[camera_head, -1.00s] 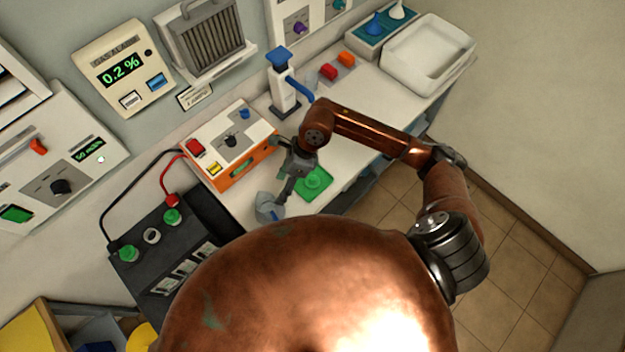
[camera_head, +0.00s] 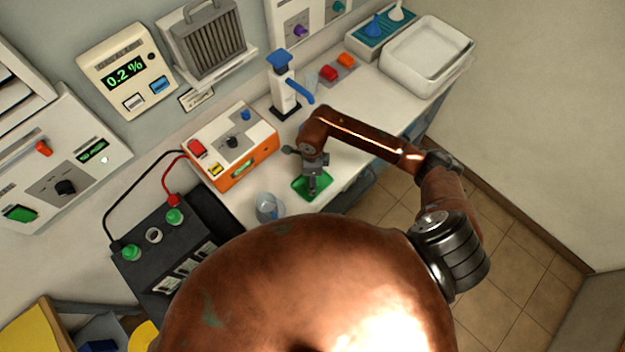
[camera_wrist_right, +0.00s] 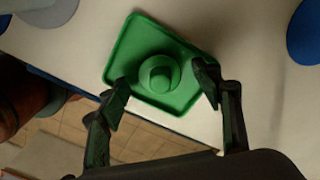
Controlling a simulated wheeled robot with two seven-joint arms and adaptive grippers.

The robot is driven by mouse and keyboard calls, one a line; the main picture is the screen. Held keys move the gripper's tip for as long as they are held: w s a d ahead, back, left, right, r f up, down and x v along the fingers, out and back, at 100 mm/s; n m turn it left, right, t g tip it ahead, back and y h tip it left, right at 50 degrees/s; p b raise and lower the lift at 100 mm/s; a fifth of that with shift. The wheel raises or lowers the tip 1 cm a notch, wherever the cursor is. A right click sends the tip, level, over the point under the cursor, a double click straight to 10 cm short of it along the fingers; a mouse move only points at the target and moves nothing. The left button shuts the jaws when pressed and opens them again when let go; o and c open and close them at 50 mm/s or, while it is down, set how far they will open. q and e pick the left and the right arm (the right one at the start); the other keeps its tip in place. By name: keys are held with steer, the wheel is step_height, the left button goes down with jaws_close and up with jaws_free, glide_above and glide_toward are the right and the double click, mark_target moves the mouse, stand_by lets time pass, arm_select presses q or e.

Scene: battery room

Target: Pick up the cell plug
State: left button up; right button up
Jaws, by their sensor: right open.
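The cell plug (camera_wrist_right: 159,74) is a round green cap with a raised knob. It sits on a green tray (camera_wrist_right: 125,45) near the bench's front edge, and the tray also shows in the head view (camera_head: 325,186). My right gripper (camera_wrist_right: 160,88) is open, with one finger on each side of the plug in the wrist view. In the head view, my right gripper (camera_head: 312,188) is over the tray and hides the plug. I cannot tell whether the fingers touch anything. My left gripper is not in view.
A clear beaker (camera_head: 268,207) stands left of the tray. An orange-sided instrument (camera_head: 240,165) is behind it. A black battery (camera_head: 165,250) with green caps stands at the left. A blue-topped dispenser (camera_head: 284,85) and a white basin (camera_head: 425,58) are farther back.

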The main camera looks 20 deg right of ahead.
steer(key=shift+f, duration=0.1)
steer(key=c, duration=0.9)
steer(key=shift+c, duration=0.2)
